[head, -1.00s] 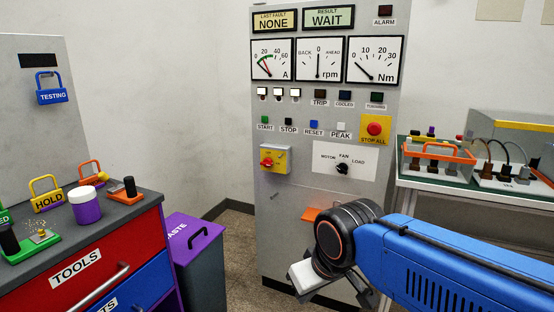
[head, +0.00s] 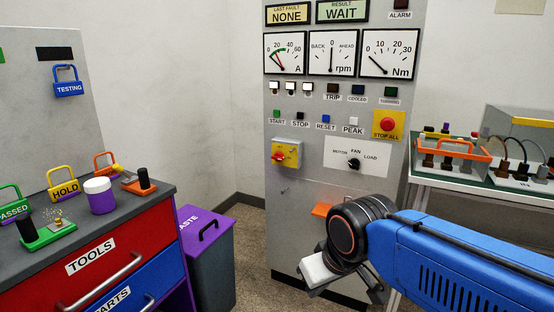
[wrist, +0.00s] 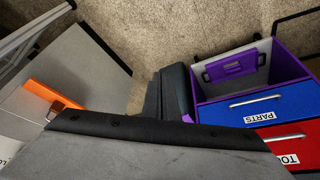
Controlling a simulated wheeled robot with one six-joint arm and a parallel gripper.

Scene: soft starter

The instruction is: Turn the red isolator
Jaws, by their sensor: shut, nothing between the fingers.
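The red isolator (head: 278,156) is a red rotary knob on a yellow box at the left of the grey test panel (head: 300,230), below the start and stop buttons. My gripper hangs low in front of the panel, below and to the right of the isolator and well apart from it. In the head view its fingers are largely hidden by my wrist. In the wrist view the dark fingers (wrist: 166,78) are together and empty, above the floor. The isolator does not show in the wrist view.
An orange flap (head: 322,209) juts from the panel near my wrist. The tool chest (head: 90,255) with padlocks on top stands at left, beside a purple-lidded waste bin (head: 205,225). A bench (head: 480,195) with an orange-handled tray stands right. Floor shows between bin and panel.

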